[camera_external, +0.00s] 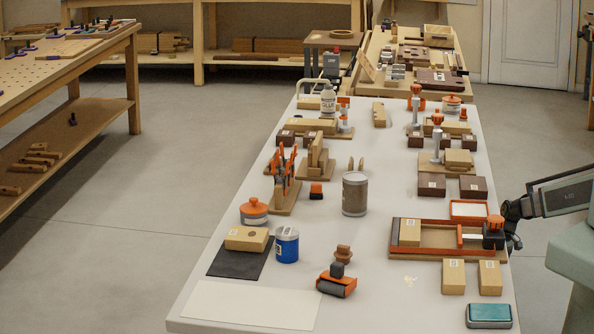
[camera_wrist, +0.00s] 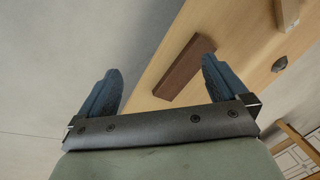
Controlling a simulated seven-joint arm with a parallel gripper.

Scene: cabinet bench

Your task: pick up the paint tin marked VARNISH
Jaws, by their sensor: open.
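Two tins stand on the white bench top in the external view. A tall tin with a brown-grey side (camera_external: 355,196) is near the middle, and a shorter blue tin (camera_external: 286,245) is nearer the front left. Both are upright. I cannot read the lettering on either, so I cannot tell which is marked VARNISH. My gripper (camera_wrist: 160,64) shows in the wrist view with its two blue fingers wide apart and nothing between them. It is away from both tins, and neither tin shows in that view. In the external view the gripper cannot be made out; part of my arm is at the right edge.
Near the tins are an orange-lidded jar (camera_external: 254,211), a wooden block (camera_external: 246,238) on a dark mat, a rack with orange-handled tools (camera_external: 284,180) and a wooden tray (camera_external: 436,253). A white sheet (camera_external: 250,306) lies at the front. A dark wood block (camera_wrist: 184,68) shows in the wrist view.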

